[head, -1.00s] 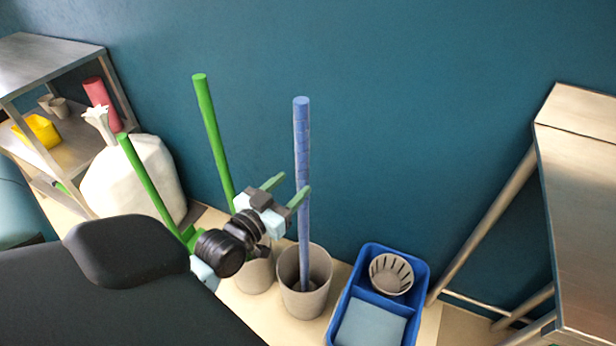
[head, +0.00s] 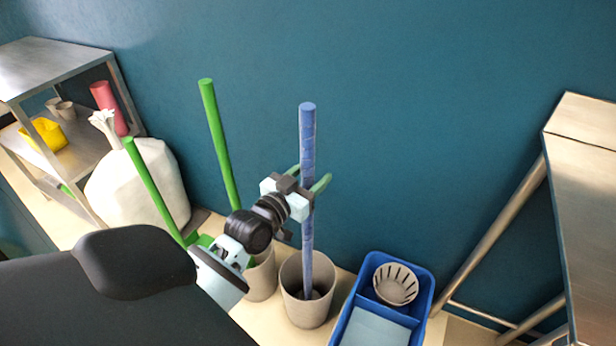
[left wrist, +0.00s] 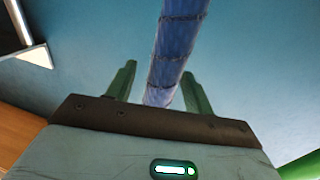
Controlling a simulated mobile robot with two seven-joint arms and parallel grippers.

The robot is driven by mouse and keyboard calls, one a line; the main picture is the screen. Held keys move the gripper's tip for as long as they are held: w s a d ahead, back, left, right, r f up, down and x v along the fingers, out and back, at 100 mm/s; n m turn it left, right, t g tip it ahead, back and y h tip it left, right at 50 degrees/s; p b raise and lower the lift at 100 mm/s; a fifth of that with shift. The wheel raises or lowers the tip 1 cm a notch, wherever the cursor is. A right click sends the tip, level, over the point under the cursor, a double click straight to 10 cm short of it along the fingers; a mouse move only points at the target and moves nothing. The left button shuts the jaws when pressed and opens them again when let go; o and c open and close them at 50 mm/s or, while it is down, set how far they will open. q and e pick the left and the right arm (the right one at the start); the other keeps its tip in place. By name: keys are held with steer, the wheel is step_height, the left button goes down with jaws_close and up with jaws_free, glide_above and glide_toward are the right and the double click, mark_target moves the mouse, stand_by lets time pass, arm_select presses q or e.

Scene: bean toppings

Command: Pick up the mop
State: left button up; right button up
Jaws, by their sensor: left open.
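A blue pole (head: 308,138), which looks like the mop's handle, stands nearly upright in a grey bucket (head: 306,303). Its lower end is down in the bucket, and I cannot make out a mop head. My left gripper (head: 309,178) is open at about the middle of the pole, one green finger on each side. In the left wrist view the blue pole (left wrist: 176,45) passes between the two fingers (left wrist: 160,88), with visible room beside them. I cannot tell how deep the pole sits between them. My right gripper is not in view.
A green pole (head: 219,140) rises beside a second grey bucket (head: 261,280); another green pole (head: 153,187) stands left by a white sack (head: 142,195). A blue divided bin (head: 338,338) is right of the mop bucket. Metal table (head: 590,190) right; shelf (head: 50,68) left. Wall behind.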

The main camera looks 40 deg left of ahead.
arm_select(q)
steer(key=shift+w, duration=0.4)
steer(key=shift+r, duration=0.1)
steer(key=c, duration=1.1)
